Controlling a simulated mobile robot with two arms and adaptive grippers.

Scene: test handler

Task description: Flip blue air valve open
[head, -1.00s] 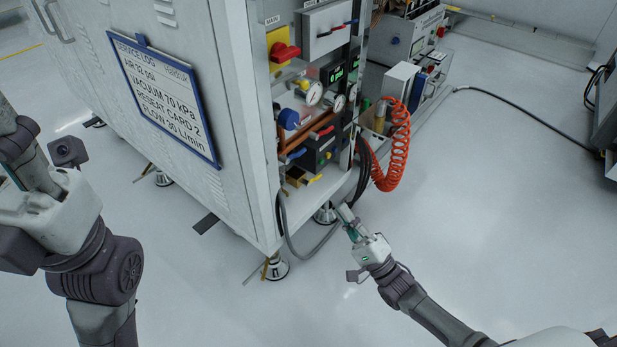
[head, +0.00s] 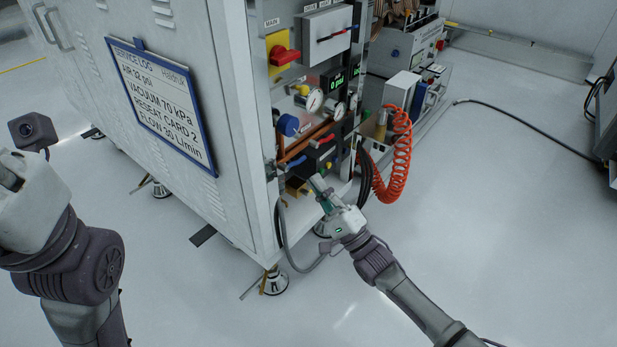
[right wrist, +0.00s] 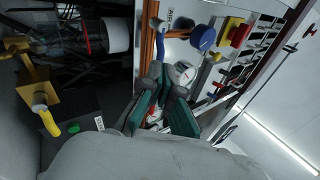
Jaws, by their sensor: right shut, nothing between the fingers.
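The blue air valve handle (head: 296,161) is a small blue lever low in the cabinet's open bay, near the copper pipes. It seems to show in the right wrist view as a blue lever (right wrist: 156,38) beside the pipes. My right gripper (head: 316,182) is shut and empty, just to the right of and below the blue handle, apart from it. Its teal fingers (right wrist: 167,84) point into the bay in the right wrist view. My left gripper (head: 10,176) is partly cut off at the left edge, and its fingers cannot be made out.
A blue round knob (head: 288,125), gauges (head: 313,100), a red lever (head: 326,139) and copper pipes (head: 306,141) crowd the bay. A yellow-handled valve (right wrist: 46,121) shows in the right wrist view. An orange coiled hose (head: 400,160) hangs at right. The floor to the right is open.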

